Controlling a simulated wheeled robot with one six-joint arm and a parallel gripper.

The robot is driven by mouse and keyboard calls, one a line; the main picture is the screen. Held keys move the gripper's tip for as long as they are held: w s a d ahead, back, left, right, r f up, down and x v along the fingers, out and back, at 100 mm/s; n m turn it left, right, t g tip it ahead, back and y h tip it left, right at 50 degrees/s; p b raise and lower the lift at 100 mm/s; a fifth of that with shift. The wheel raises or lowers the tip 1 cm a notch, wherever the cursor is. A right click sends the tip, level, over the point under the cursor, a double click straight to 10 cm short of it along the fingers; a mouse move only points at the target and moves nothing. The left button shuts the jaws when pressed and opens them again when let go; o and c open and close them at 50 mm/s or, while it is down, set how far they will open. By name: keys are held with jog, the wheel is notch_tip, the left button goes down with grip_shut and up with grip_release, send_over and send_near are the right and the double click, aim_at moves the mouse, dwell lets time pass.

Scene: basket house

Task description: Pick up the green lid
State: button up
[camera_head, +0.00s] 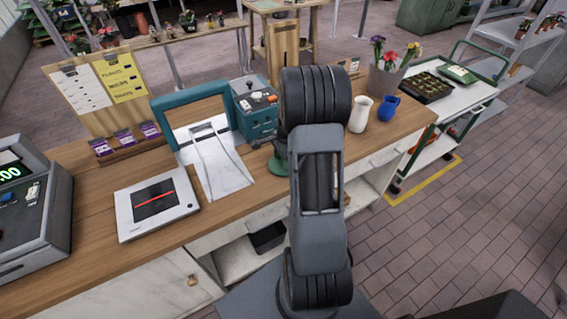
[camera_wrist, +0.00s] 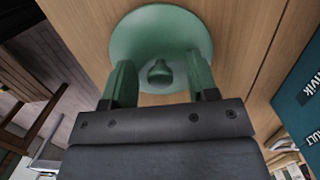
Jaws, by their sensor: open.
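The green lid (camera_wrist: 130,32) is round, with a small green knob (camera_wrist: 160,72) in its middle, and lies on the wooden counter in the wrist view. My gripper (camera_wrist: 160,66) is open over the lid, with one green finger on each side of the knob and a gap to it on both sides. I cannot tell how far the fingertips are above the lid's surface. In the head view a bit of green (camera_head: 278,165) shows on the counter just left of my arm; my arm hides the rest.
The wooden counter (camera_head: 85,237) also holds a teal machine (camera_head: 255,112), a teal-framed unit with a pale tray (camera_head: 222,172), a scale (camera_head: 155,202) and a register (camera_head: 28,215). A white jug (camera_head: 360,114), a blue jug (camera_head: 388,107) and a flower pot (camera_head: 384,78) stand right of my arm.

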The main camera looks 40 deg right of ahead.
grip_shut()
dwell(0.5)
